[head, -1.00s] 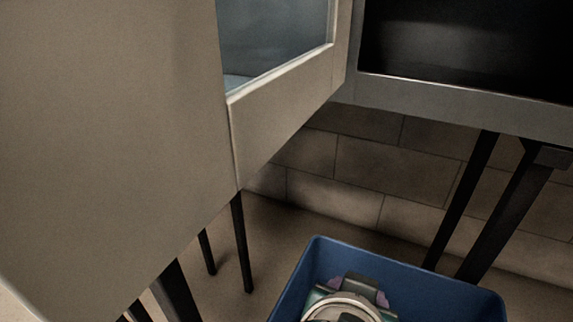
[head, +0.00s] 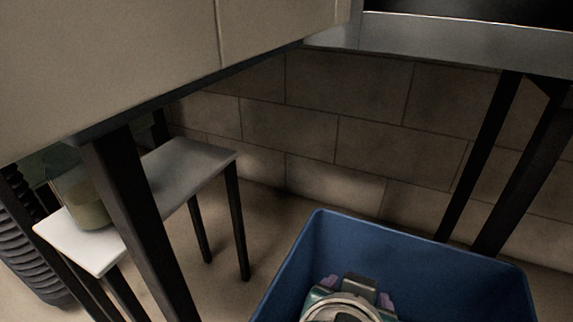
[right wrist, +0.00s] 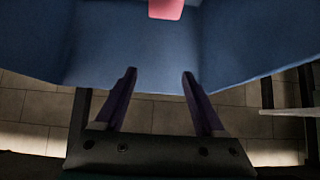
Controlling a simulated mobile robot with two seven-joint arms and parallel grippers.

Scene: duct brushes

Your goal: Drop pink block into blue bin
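The blue bin (head: 425,262) stands on the floor at the bottom of the head view. Its blue walls (right wrist: 120,48) fill the upper part of the right wrist view. The pink block (right wrist: 166,9) is inside the bin at the top edge of that view, partly cut off. My right gripper (right wrist: 158,80) is open, with its two purple fingers apart and nothing between them. The block is beyond the fingertips and apart from them. In the head view, my right wrist is over the bin and hides part of its inside. My left gripper is not in view.
A grey cabinet (head: 110,50) on dark legs hangs over the left. Below it, a low white bench (head: 185,165) holds a glass jar (head: 85,200). A tiled wall (head: 370,150) runs behind.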

